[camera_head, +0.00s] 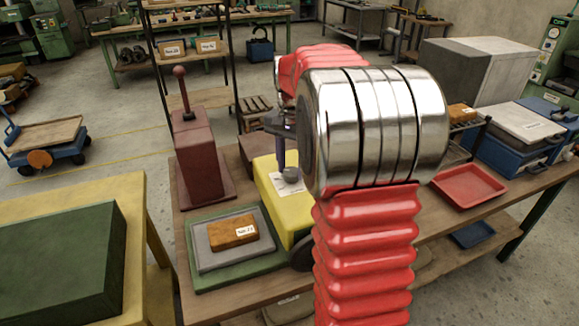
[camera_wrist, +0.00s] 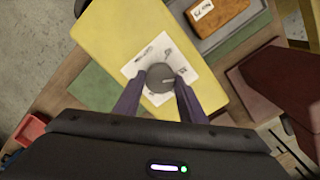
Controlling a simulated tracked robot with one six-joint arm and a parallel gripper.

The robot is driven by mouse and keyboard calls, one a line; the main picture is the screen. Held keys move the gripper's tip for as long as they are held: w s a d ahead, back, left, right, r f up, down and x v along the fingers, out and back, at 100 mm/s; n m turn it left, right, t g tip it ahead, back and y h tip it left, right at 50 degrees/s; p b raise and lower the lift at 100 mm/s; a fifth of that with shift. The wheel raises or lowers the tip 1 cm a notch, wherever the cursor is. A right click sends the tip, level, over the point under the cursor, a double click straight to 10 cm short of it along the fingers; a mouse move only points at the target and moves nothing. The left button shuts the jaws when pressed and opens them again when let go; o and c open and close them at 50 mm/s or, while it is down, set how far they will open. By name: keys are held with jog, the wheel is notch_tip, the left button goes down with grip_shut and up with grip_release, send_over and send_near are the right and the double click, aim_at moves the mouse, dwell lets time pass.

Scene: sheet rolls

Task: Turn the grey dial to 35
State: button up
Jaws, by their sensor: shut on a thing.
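The grey dial (camera_wrist: 160,77) is a round knob on a white printed label (camera_wrist: 140,66) on top of a yellow box (camera_wrist: 112,36). In the wrist view my gripper (camera_wrist: 160,84) has its two purple fingers on either side of the dial, shut on it. In the head view the dial (camera_head: 291,174) shows just under a purple finger, left of my red and chrome arm. The print on the label is too small to read, so the dial's setting cannot be told. My arm hides the right part of the yellow box (camera_head: 268,193).
An orange-brown block (camera_head: 233,231) lies on a grey plate on a green base beside the box. A dark red machine with a lever (camera_head: 198,155) stands behind it. A red tray (camera_head: 468,186) and blue cases (camera_head: 507,138) are on the right of the bench.

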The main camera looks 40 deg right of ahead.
aim_at(291, 170)
jog(key=shift+w+a, duration=0.15)
jog(key=shift+a, duration=0.05)
jog(key=o, duration=0.8)
jog(key=shift+c, duration=0.2)
jog(key=shift+o, duration=1.4)
jog(key=shift+d, duration=0.1)
notch_tip(291, 170, up, 14)
jog(key=shift+f, duration=0.15)
